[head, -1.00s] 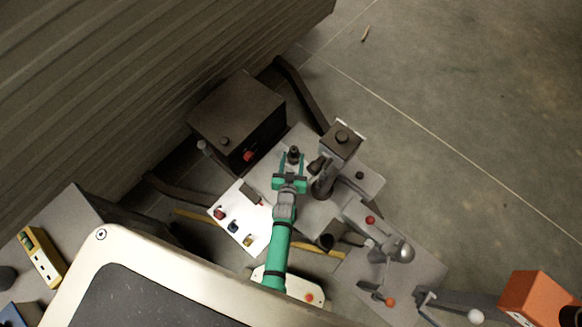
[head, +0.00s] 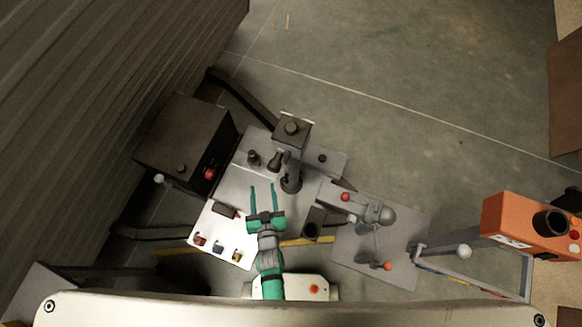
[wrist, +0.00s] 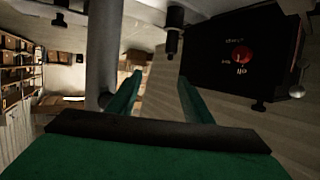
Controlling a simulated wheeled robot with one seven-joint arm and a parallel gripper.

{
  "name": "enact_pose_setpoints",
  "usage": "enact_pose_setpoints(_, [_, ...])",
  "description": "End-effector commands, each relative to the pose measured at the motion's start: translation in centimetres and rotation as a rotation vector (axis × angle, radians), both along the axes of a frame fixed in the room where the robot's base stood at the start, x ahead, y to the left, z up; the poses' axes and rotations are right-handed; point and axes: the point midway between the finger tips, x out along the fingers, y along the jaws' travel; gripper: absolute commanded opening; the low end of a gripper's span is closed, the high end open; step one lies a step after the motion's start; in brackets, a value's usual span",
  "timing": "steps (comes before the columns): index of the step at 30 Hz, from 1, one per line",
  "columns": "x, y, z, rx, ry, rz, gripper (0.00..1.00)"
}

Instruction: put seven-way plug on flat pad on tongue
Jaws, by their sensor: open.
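The seven-way plug, a small dark cylinder (head: 253,158), stands upright on the flat grey plate (head: 235,185) of the tongue. It also shows in the wrist view as a black cylinder (wrist: 172,38), upside down in that picture. My green gripper (head: 263,187) is open and empty, its fingers pointing at the plug from a short way back. In the wrist view the open fingers (wrist: 160,80) have a clear gap between them. The plug is beyond the fingertips, apart from them.
A grey jack post (head: 291,180) stands close right of the plug. A black box with a red knob (head: 185,145) stands to the left. A white panel with coloured sockets (head: 218,250) lies left of my arm. The grey coupler (head: 345,200) and orange box (head: 520,225) are further right.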

Motion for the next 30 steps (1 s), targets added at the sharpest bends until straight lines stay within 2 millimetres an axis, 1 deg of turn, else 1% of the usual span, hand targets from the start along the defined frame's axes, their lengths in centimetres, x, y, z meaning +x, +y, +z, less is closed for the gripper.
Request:
enact_pose_setpoints(1, [-2.0,-1.0,1.2,0.005,-0.001,-0.018,0.46])
enact_pose_setpoints(5, [-6.0,-3.3,5.1,0.011,-0.017,-0.059,0.46])
enact_pose_setpoints(6, [-7.1,-4.0,6.4,0.011,-0.022,-0.071,0.46])
enact_pose_setpoints(8, [-8.8,-4.9,8.5,0.012,-0.028,-0.087,0.46])
enact_pose_setpoints(11, [-11.3,-6.5,12.1,0.007,-0.042,-0.114,0.46])
enact_pose_setpoints(15, [-14.3,-8.5,17.4,-0.001,-0.060,-0.146,0.46])
enact_pose_setpoints(18, [-15.8,-9.5,20.9,-0.009,-0.073,-0.163,0.46])
enact_pose_setpoints(21, [-16.7,-10.2,23.5,-0.014,-0.082,-0.174,0.46])
enact_pose_setpoints(22, [-16.8,-10.3,24.1,-0.015,-0.085,-0.177,0.46])
enact_pose_setpoints(25, [-17.2,-10.7,25.5,-0.019,-0.089,-0.181,0.46])
enact_pose_setpoints(30, [-17.3,-10.8,25.9,-0.020,-0.093,-0.183,0.46])
